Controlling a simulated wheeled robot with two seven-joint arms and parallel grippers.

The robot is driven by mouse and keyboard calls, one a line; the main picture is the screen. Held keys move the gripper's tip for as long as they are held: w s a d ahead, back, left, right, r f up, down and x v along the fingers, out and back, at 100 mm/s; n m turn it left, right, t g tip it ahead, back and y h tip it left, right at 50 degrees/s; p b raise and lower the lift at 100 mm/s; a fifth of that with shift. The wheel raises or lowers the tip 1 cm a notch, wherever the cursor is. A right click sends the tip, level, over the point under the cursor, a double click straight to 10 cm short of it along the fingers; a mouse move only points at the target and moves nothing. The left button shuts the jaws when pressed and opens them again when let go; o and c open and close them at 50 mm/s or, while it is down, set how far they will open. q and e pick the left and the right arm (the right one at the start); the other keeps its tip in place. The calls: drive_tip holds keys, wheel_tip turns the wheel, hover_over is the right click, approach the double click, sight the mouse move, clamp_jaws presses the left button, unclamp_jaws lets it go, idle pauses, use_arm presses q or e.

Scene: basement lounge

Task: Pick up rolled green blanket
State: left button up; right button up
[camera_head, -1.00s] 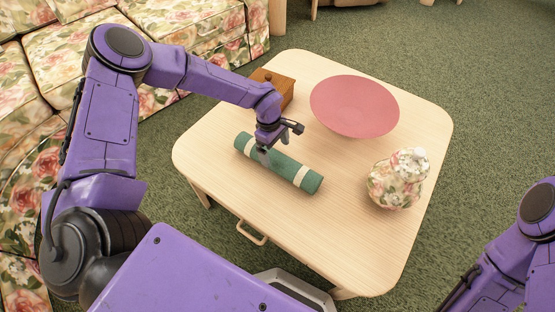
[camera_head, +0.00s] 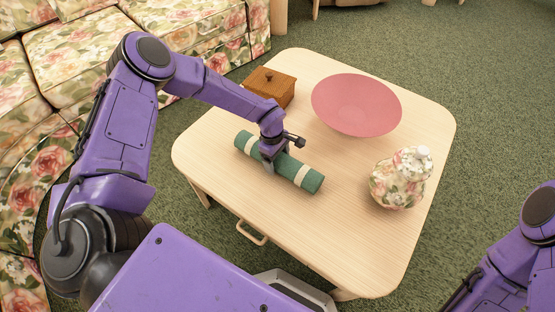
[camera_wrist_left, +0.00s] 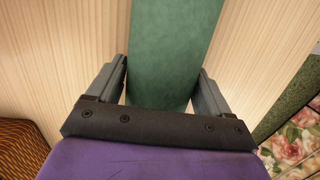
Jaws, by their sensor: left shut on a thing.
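The rolled green blanket (camera_head: 306,180) has two pale bands and lies on the light wood table (camera_head: 330,230), slanting from upper left to lower right. My left gripper (camera_head: 268,164) is down over its middle, with the fingers on either side. In the left wrist view, the green roll (camera_wrist_left: 170,60) passes between the two fingers of my left gripper (camera_wrist_left: 163,95), which is shut on it. The blanket appears to rest on the tabletop. Of my right arm, only a purple part shows at the right edge; its gripper is out of view.
A wide pink bowl (camera_head: 356,104) is at the back right. A floral sofa (camera_head: 85,60) is at the left. The table's front is clear.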

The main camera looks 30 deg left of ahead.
use_arm(q)
drive_tip(key=shift+r, duration=0.1)
drive_tip(key=shift+r, duration=0.3)
wheel_tip(320, 180, up, 3)
drive_tip(key=shift+w+f+p, duration=0.1)
drive_tip(key=shift+p, duration=0.35)
drive_tip(key=s+d+r+p, duration=0.2)
drive_tip(key=s+d+r, duration=0.5)
drive_tip(key=s, duration=0.5)
wheel_tip(320, 180, up, 2)
drive_tip(key=shift+s+r+p, duration=0.15)
drive_tip(key=shift+r+p, duration=0.1)
drive_tip(key=shift+p, duration=0.05)
